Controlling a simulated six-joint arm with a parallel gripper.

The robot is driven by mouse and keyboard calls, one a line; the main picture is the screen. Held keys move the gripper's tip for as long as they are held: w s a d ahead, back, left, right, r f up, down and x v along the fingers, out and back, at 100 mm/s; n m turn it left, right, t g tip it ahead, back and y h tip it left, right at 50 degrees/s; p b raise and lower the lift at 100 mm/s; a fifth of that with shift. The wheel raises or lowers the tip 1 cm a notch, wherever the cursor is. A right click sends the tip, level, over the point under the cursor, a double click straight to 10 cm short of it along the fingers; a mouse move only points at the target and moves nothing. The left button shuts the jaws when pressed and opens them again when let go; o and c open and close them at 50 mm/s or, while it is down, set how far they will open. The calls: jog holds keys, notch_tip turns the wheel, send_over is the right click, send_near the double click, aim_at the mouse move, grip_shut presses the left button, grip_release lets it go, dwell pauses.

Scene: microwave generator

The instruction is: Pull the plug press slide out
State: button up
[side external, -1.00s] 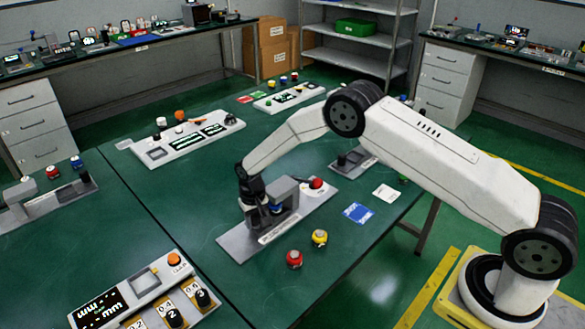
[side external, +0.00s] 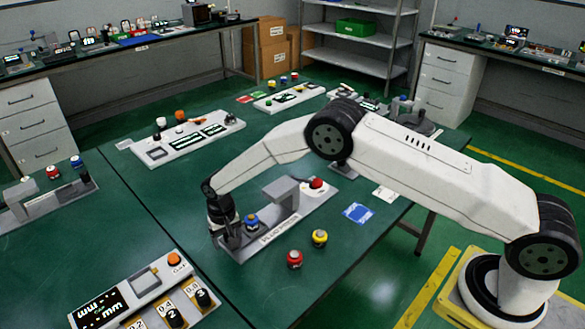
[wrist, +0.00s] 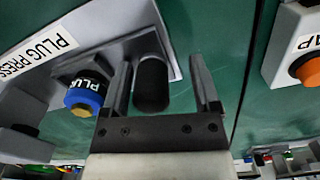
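The plug press (side external: 281,228) is a grey base with an arched press head (side external: 283,191) and a red button (side external: 317,184). Its slide carries a blue plug (side external: 251,221), which stands clear of the head on the near left side. The wrist view shows the blue plug (wrist: 85,97) beside a black slide handle (wrist: 152,85). My gripper (side external: 230,238) is low at the slide's outer end. In the wrist view its fingers (wrist: 162,75) are apart, with the handle between them, close to the left finger and with a gap to the right one.
A red knob (side external: 295,259) and a yellow knob (side external: 319,238) stand right of the press. A panel with an orange button (side external: 174,259) lies at the front left. A blue card (side external: 358,213) lies to the right.

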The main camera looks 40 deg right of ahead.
jog(key=shift+d, duration=0.15)
jog(key=shift+r, duration=3.9)
jog(key=shift+s+d+r, duration=0.2)
jog(key=shift+r, duration=0.1)
jog(key=s+d+r+n+t, duration=0.1)
jog(key=s+d+r, duration=0.2)
jog(key=s, duration=0.6)
jog(key=s+d+r, duration=0.4)
jog(key=s+d, duration=0.2)
jog(key=s, duration=0.3)
jog(key=s+d+r+n+t, duration=0.1)
jog(key=s+d+r, duration=0.2)
jog(key=s, duration=0.6)
jog(key=d, duration=0.2)
jog(key=shift+s+d+r+n+t, duration=0.15)
jog(key=shift+d+r+n+t, duration=0.05)
jog(key=shift+d+n+t, duration=0.15)
